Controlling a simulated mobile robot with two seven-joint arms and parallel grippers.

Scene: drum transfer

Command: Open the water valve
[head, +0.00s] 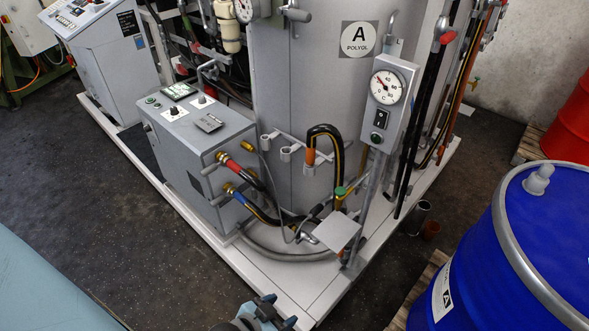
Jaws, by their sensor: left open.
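No valve in the head view carries a readable water label, so I cannot tell which one is the water valve. A small green-handled fitting (343,190) sits on the pipework below the gauge box. A small brass tap (474,83) shows at the back wall on the right. Brass fittings with hoses (222,158) come out of the grey cabinet's right side. My left gripper (277,312) is at the bottom edge, open, seen partly, and apart from all of these. My right gripper is not in view.
The grey cabinet (190,150) and the polyol tank (290,90) stand on a pale raised plinth (265,285). A gauge box (390,100) stands on a post. A blue drum (550,230) and a red drum (572,120) fill the right. The dark floor at left is clear.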

